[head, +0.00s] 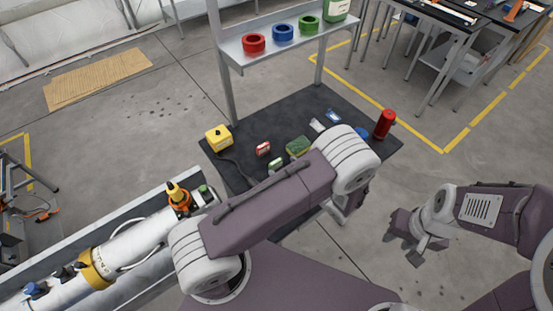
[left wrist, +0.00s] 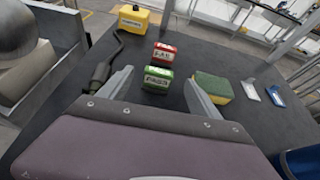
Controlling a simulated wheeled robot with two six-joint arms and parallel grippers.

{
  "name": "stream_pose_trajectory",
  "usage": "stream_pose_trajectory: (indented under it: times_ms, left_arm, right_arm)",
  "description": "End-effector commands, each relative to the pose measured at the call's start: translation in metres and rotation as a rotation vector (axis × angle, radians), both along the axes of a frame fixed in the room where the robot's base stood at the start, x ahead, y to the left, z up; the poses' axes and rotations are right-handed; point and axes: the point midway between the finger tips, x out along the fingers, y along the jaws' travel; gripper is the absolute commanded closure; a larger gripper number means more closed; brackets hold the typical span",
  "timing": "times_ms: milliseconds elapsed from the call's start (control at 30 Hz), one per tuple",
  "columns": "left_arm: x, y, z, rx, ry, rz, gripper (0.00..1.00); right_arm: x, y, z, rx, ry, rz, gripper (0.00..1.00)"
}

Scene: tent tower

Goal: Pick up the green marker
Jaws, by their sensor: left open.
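A small green block with a white label, the only marker-like green thing on the dark table, stands near the middle in the left wrist view (left wrist: 157,80); it also shows in the head view (head: 275,164). My left gripper (left wrist: 160,75) is open, with one finger to each side of the green block in the picture. I cannot tell how far above or before it the fingers are. In the head view my left arm hides that gripper. My right gripper (head: 416,242) hangs off the table at the right; its jaw opening is unclear.
A red labelled block (left wrist: 164,53) stands just behind the green one. A green-yellow sponge (left wrist: 214,88) lies to the right, a yellow box (left wrist: 133,19) at the back. A red cylinder (head: 384,124) stands at the table's right. A shelf (head: 290,45) overhangs the back.

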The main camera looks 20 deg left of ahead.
Motion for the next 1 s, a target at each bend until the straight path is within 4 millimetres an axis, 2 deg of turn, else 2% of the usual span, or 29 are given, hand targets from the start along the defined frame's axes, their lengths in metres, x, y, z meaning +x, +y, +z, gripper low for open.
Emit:
stream_pose_trajectory:
  times_ms: [167, 400, 567, 700, 800, 1000]
  left_arm:
    - [-0.001, -0.003, -0.005, 0.012, 0.013, -0.023, 0.27]
    - [0.014, 0.025, -0.017, 0.012, 0.014, -0.018, 0.27]
    - [0.017, 0.029, -0.019, 0.01, 0.013, -0.02, 0.27]
    - [0.028, 0.05, -0.025, 0.011, 0.015, -0.014, 0.27]
    - [0.036, 0.063, -0.033, 0.01, 0.014, -0.016, 0.27]
    - [0.041, 0.069, -0.038, 0.01, 0.012, -0.02, 0.27]
  right_arm:
    - [0.0, 0.0, 0.002, 0.0, 0.0, 0.0, 0.67]
    - [0.0, 0.0, 0.012, 0.0, 0.0, 0.0, 0.67]
    - [0.0, 0.0, 0.013, 0.0, 0.0, 0.0, 0.67]
    - [0.0, 0.0, 0.026, 0.0, 0.0, 0.0, 0.67]
    - [0.0, 0.0, 0.027, 0.0, 0.0, 0.0, 0.67]
    - [0.0, 0.0, 0.027, 0.0, 0.0, 0.0, 0.67]
